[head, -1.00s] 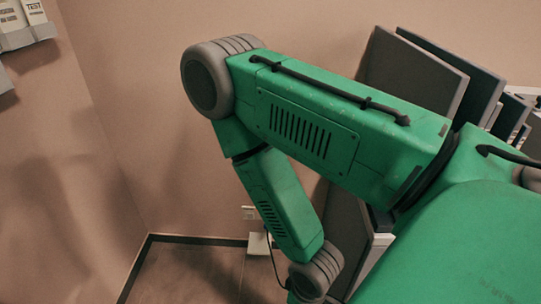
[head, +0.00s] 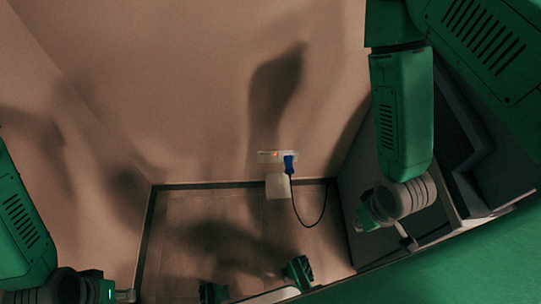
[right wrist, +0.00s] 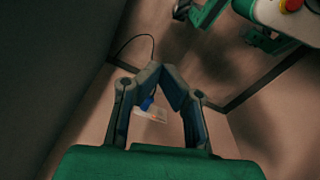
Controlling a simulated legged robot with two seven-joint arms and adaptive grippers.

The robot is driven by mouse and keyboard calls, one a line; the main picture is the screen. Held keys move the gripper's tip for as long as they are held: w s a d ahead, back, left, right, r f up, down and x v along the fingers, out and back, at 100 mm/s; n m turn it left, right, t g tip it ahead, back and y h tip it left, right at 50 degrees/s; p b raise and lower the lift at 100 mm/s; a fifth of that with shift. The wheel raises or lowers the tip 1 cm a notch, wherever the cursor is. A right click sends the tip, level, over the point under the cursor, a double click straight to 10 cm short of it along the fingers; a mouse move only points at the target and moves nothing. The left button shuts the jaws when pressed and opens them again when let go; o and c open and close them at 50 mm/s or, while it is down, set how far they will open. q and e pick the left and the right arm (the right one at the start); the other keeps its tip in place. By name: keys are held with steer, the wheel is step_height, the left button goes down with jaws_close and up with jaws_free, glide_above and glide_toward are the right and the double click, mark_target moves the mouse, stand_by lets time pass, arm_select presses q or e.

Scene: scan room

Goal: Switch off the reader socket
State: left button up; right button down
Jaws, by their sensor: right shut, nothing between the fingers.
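In the right wrist view the panel (right wrist: 152,118) and the blue plug (right wrist: 147,103) show between my fingers. My right gripper (right wrist: 161,70) is shut and empty; in the head view it is right of the socket and apart from it. My left gripper (head: 123,296) is at the lower left edge, far from the socket; its fingers are too small to read.
A pale box or plate (head: 277,187) is below the socket near the floor. A dark grey cabinet or panel (head: 355,170) stands on the right, close to my right arm. The wall left of the socket is clear, and the floor (head: 200,215) below is mostly free.

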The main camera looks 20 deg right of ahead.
arm_select(q)
steer(key=shift+s+d+r, duration=0.15)
steer(key=shift+s+d, duration=0.05)
steer(key=shift+d, duration=0.1)
steer(key=shift+o, duration=0.7)
steer(key=shift+d, duration=0.15)
step_height(320, 180, down, 16)
steer(key=b, duration=1.5)
steer(key=shift+a+r, duration=0.2)
steer(key=shift+r, duration=0.05)
arm_select(e)
steer(key=w+a+f+m+t+h, duration=0.1)
steer(key=w+a+f+m+t, duration=0.5)
steer(key=w+f+m, duration=0.4)
steer(key=w+a+f+m+t+h, duration=0.2)
steer(key=w+a+f+m+t, duration=0.4)
steer(key=w+f, duration=1)
steer(key=a+m, duration=0.3)
steer(key=m, duration=0.2)
steer(key=shift+w+f, duration=0.35)
steer(key=shift+w, duration=0.05)
arm_select(q)
steer(key=shift+b, duration=0.3)
